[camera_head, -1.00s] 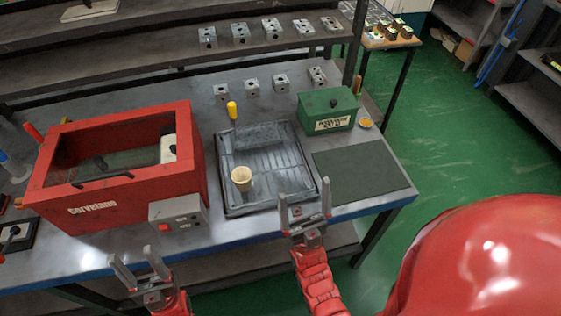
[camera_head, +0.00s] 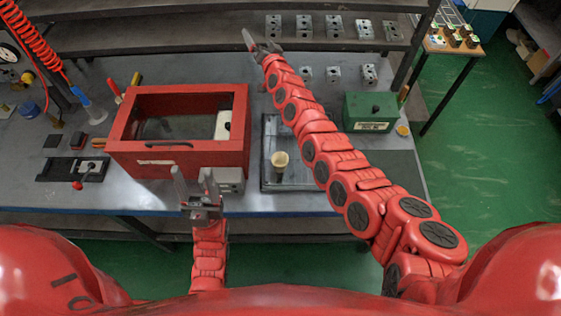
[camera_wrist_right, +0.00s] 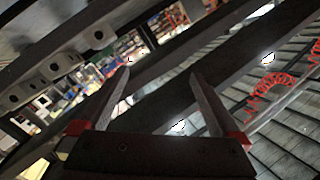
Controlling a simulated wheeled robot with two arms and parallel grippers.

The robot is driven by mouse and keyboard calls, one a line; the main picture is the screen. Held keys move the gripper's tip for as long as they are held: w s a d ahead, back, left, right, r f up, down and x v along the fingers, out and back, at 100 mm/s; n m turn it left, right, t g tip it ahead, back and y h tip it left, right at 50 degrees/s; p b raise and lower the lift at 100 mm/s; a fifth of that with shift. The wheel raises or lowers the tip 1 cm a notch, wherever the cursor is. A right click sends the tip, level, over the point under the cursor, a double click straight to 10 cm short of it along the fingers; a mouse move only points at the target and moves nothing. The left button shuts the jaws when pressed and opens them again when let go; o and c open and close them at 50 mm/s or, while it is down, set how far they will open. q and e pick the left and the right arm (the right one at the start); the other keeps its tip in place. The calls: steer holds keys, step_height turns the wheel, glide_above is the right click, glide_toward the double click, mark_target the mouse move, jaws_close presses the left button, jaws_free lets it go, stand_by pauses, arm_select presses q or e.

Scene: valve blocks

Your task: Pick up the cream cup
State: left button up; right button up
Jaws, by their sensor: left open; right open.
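The cream cup (camera_head: 280,160) stands upright on the dark ribbed tray (camera_head: 290,186) in the head view, just left of my right forearm. No gripper touches it. My right gripper (camera_head: 254,42) is far beyond the cup, at the back shelf. In the right wrist view its two fingers (camera_wrist_right: 160,72) are spread apart with nothing between them. My left gripper (camera_head: 191,174) is open and empty at the table's front edge, in front of the red box and left of the cup. The cup does not show in the right wrist view.
A red open-topped box (camera_head: 118,155) stands left of the tray. A green box (camera_head: 370,112) stands right of my arm. Several metal valve blocks (camera_head: 333,75) line the table's back and the shelf (camera_head: 180,32). My right arm covers part of the tray.

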steer(key=s+a+f+n+g+y, duration=0.25)
steer(key=s+a+n+g, duration=0.35)
steer(key=s+a+g, duration=0.4)
steer(key=n+g+h, duration=0.3)
steer(key=g+h, duration=0.3)
steer(key=h, duration=0.2)
glide_above(280, 162)
steer(key=s, duration=0.3)
step_height(280, 162, down, 10)
steer(key=shift+w+a+f+b, duration=0.1)
steer(key=shift+f+b, duration=0.7)
steer(key=shift+f, duration=2.25)
steer(key=shift+a+f+b, duration=0.1)
steer(key=shift+f+b, duration=0.7)
steer(key=shift+f, duration=2.2)
steer(key=shift+w+d+f+p, duration=0.15)
steer(key=shift+f+p, duration=0.1)
steer(key=shift+f, duration=0.25)
steer(key=shift+w+a+f+p, duration=0.15)
steer(key=shift+f+p, duration=0.1)
steer(key=shift+f, duration=0.25)
steer(key=shift+w+d+f+p, duration=0.15)
steer(key=shift+f+p, duration=0.1)
steer(key=shift+f, duration=1.25)
